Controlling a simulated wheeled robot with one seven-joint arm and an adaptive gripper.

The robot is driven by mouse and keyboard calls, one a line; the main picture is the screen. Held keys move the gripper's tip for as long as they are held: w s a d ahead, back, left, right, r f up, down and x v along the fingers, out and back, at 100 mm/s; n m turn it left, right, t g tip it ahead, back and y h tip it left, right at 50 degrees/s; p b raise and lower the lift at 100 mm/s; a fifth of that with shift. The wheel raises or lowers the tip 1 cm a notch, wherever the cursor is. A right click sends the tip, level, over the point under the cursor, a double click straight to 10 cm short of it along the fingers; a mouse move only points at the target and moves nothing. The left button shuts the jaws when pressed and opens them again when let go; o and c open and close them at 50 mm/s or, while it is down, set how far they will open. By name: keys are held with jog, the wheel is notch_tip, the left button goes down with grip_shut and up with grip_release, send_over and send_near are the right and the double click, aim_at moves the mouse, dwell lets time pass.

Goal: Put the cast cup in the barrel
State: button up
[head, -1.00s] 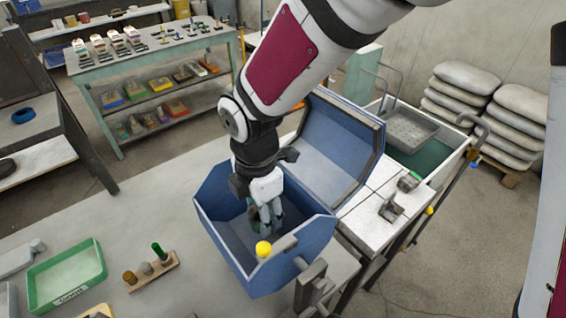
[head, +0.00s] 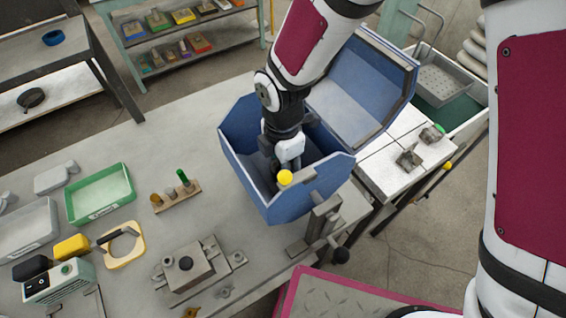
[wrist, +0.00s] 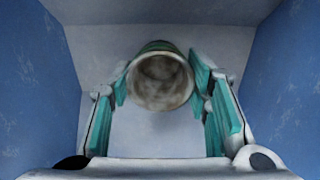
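The barrel (head: 313,196) is a blue, angular box with its lid (head: 362,84) swung open toward the back right. My gripper (head: 284,168) reaches down inside it, and the front wall hides the fingertips in the head view. In the wrist view the cast cup (wrist: 160,83) is a round, grey-brown mouth with a green body behind it. It is inside the barrel, between the teal fingers of my gripper (wrist: 160,88). The fingers stand close along both sides of the cup. I cannot tell whether they press on it, or whether the cup rests on the floor.
A green tray (head: 101,192), a peg rack (head: 177,195) and a grey metal block fixture (head: 187,265) are on the bench to the left. A grey perforated basket (head: 442,82) is behind right. Blue walls closely flank my gripper.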

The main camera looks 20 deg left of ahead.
jog(key=o, duration=0.4)
jog(key=shift+o, duration=0.2)
notch_tip(320, 180, up, 12)
jog(key=b, duration=0.1)
jog(key=shift+r, duration=0.15)
dwell(0.4)
